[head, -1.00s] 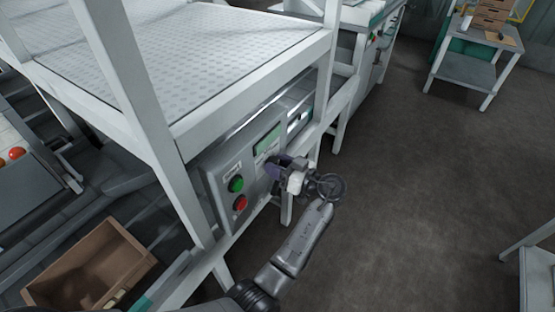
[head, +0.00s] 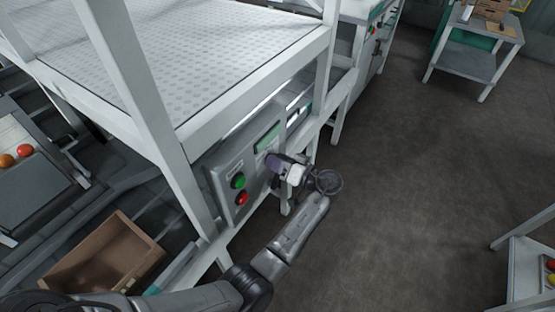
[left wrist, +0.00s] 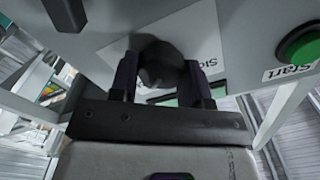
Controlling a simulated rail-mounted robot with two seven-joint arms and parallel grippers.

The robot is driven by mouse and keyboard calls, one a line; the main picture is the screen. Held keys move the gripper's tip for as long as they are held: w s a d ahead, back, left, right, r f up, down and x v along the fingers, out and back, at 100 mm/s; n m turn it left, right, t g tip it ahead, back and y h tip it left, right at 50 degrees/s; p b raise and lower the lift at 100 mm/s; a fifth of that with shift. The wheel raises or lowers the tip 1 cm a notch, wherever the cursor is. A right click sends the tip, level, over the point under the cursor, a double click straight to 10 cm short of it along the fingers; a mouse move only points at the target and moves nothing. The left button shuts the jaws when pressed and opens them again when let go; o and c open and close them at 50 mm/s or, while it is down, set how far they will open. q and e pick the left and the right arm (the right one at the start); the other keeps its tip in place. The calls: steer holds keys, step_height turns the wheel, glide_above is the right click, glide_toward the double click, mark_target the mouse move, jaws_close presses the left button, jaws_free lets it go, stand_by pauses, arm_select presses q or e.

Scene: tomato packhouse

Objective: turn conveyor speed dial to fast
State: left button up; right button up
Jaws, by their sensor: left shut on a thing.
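The control panel (head: 226,182) is a grey box on the white frame, with a green button (head: 238,181), a red button (head: 241,198) and a green display (head: 267,138). My left gripper (head: 275,163) is at the panel's right part, below the display. In the left wrist view my left gripper (left wrist: 166,88) is shut on a dark round knob, the speed dial (left wrist: 160,62), with a finger on each side. A label reading "Slo..." lies beside the dial. The dial's pointer and exact setting cannot be made out. In the head view my gripper hides the dial. My right gripper is not in view.
A white perforated table (head: 215,50) stands above the panel, with white posts around it. An open cardboard box (head: 105,258) is at lower left. A grey side table (head: 470,55) stands at the back right. The dark floor (head: 420,170) is clear.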

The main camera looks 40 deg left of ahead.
arm_select(q)
steer(key=o, duration=0.9)
steer(key=d, duration=0.4)
steer(key=w+d+p, duration=0.1)
steer(key=d, duration=0.8)
steer(key=shift+w+d, duration=0.35)
steer(key=shift+w, duration=0.05)
